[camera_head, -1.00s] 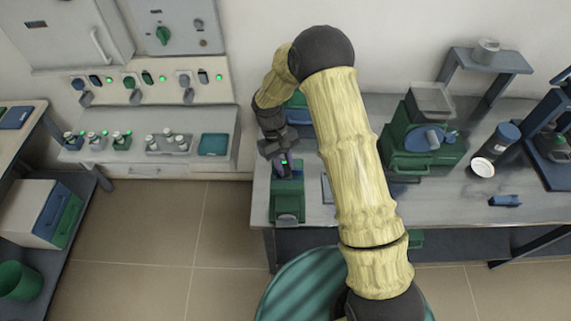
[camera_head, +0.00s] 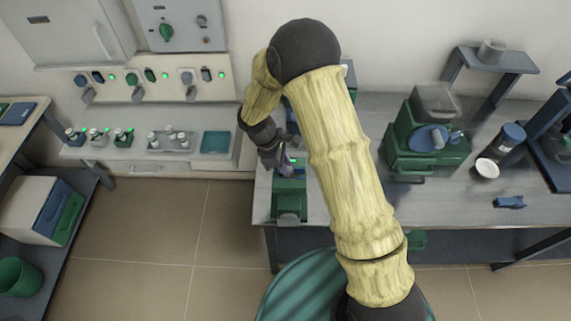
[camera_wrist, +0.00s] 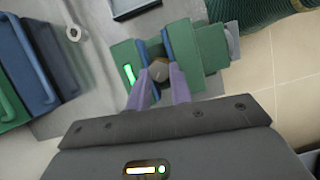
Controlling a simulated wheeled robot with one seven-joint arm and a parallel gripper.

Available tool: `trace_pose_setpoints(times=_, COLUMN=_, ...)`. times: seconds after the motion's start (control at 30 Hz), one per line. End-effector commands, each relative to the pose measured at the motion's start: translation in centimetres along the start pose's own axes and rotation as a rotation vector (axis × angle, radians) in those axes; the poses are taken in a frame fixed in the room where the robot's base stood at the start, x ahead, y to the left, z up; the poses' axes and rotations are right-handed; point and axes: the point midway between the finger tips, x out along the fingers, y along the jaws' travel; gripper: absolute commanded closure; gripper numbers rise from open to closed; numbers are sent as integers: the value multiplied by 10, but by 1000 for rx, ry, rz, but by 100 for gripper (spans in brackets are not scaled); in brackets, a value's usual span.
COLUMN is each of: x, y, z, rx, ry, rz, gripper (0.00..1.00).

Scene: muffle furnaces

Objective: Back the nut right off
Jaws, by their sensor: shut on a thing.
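A brownish nut (camera_wrist: 159,71) sits at the middle of a green block-shaped fixture (camera_wrist: 207,47) in the wrist view. The fixture has a lit green strip and blue edges. In the head view the fixture (camera_head: 289,206) stands at the front left edge of the right bench. My gripper (camera_wrist: 159,80) has its two purple fingers shut on the nut, one on each side. In the head view my gripper (camera_head: 286,170) comes down over the back of the fixture, and the nut is hidden there. The thread under the nut cannot be made out.
A green machine (camera_head: 425,150) and a blue cylinder (camera_head: 503,138) stand on the bench (camera_head: 350,205) to the right. A striped green stool (camera_head: 300,285) stands in front.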

Motion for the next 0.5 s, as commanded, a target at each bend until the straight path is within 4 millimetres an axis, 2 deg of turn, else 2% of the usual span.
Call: trace_pose_setpoints(times=0.5, x=0, y=0, z=0, rx=-53, ry=1, rz=24, gripper=100)
